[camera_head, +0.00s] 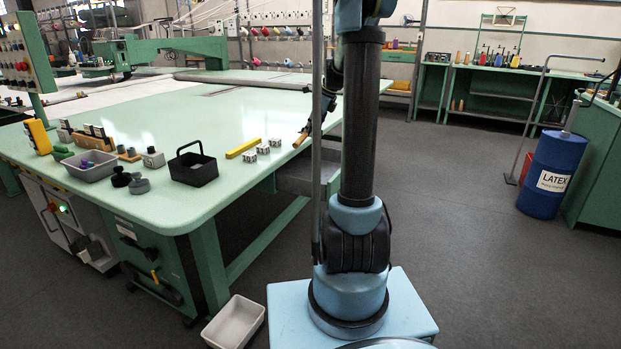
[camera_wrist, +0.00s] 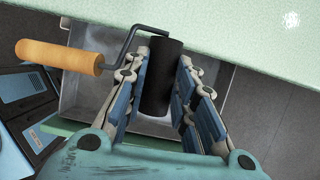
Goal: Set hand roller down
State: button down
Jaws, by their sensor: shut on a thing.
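The hand roller has a black cylinder (camera_wrist: 161,80), a bent dark metal rod and a light wooden handle (camera_wrist: 58,57). My gripper (camera_wrist: 164,64) is shut on the black cylinder, with a finger on each side, and the handle sticks out to the left. In the head view the wooden handle (camera_head: 301,138) shows at the right edge of the green table (camera_head: 225,210). My gripper (camera_head: 318,115) is partly hidden there behind my arm. In the wrist view the roller appears over a grey metal tray (camera_wrist: 85,90) beside the pale green table edge (camera_wrist: 230,35).
On the table stand a black basket (camera_head: 193,172), several small white blocks (camera_head: 263,149), a yellow bar (camera_head: 243,148) and a grey bin (camera_head: 90,168). A white bin (camera_head: 235,322) sits on the floor. A blue latex drum (camera_head: 552,175) stands at right. The table's middle is clear.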

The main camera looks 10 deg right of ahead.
jog(key=shift+s+d+f, duration=0.1)
jog(key=shift+s+f, duration=0.05)
jog(key=shift+f, duration=0.35)
jog(key=shift+s+f, duration=0.15)
jog(key=shift+f, duration=0.35)
send_near(302, 173)
jog(key=f, duration=0.2)
jog(key=s+d+f, duration=0.1)
jog(key=shift+d+f, duration=0.15)
jog(key=shift+f, duration=0.25)
jog(key=w+a, duration=0.2)
jog(key=a, duration=0.1)
jog(key=shift+w+a, duration=0.2)
jog(key=shift+a, duration=0.05)
jog(key=shift+d+f, duration=0.1)
jog(key=shift+f, duration=0.45)
jog(key=shift+s+f, duration=0.1)
jog(key=c, duration=1.3)
grip_release()
